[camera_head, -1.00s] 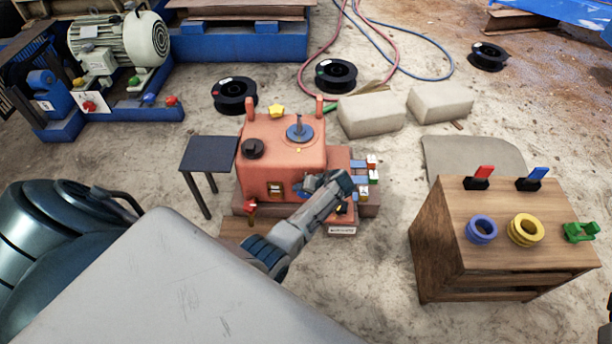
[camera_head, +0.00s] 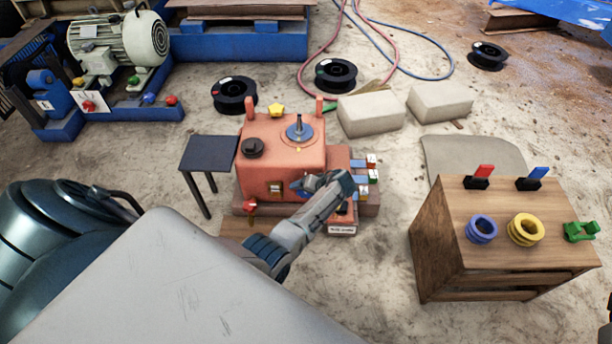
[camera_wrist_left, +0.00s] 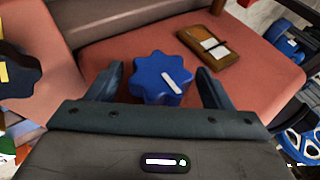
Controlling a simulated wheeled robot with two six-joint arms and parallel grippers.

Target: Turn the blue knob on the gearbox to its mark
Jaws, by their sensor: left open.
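The orange-red gearbox (camera_head: 262,160) stands on the floor in the middle of the head view. Its blue knob (camera_wrist_left: 160,82) is lobed and has a white pointer line, which slants from upper left to lower right in the wrist view. My left gripper (camera_wrist_left: 163,88) is open, with one finger on each side of the knob and a visible gap beside each. In the head view my left gripper (camera_head: 328,184) is at the gearbox's front right and mostly hides the knob. I cannot make out the knob's mark. My right gripper is not in view.
A brass-brown plate (camera_wrist_left: 208,46) sits beside the knob on the same face. A black knob (camera_head: 252,148) and a blue disc (camera_head: 299,133) are on the gearbox top. A small dark table (camera_head: 208,153) stands left; a wooden cabinet (camera_head: 433,247) with coloured parts stands right.

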